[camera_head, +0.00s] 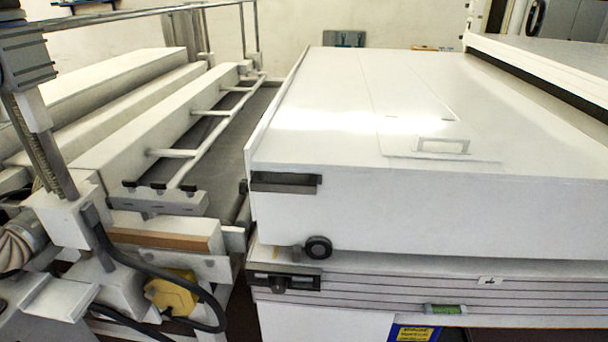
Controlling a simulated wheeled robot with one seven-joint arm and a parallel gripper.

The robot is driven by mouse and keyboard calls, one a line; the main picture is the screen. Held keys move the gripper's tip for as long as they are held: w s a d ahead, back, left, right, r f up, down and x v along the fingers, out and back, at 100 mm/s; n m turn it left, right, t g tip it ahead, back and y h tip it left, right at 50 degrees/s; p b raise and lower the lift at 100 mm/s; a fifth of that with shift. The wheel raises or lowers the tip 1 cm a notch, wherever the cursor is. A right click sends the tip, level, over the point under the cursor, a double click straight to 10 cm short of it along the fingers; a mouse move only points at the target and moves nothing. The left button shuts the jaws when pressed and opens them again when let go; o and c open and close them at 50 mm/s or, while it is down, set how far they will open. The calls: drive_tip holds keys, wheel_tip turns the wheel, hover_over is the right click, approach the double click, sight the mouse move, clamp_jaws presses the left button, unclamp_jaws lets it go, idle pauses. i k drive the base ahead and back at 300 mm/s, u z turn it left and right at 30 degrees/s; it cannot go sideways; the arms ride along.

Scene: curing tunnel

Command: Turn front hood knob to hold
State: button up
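A round black knob (318,247) with a grey centre sits at the lower front edge of the large white hood (420,212), left of its middle. A small dark piece shows just left of the knob. Which setting the knob points to cannot be read. My gripper is not in view, and nothing touches the knob.
A black bracket (285,182) sits on the hood's front left corner, and a black latch plate (283,282) is below on the ribbed base. A green level vial (445,309) is at lower right. White rails, a conveyor belt (232,140) and a yellow box (172,293) with a black cable are left.

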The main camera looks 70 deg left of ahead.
sight(243, 189)
drive_tip(key=k, duration=1.35)
drive_tip(key=u, duration=2.05)
drive_tip(key=i, duration=0.5)
drive_tip(key=u, duration=0.05)
drive_tip(key=k, duration=0.5)
drive_tip(key=z, duration=1.15)
drive_tip(key=i, duration=1.05)
drive_tip(key=u, duration=1.25)
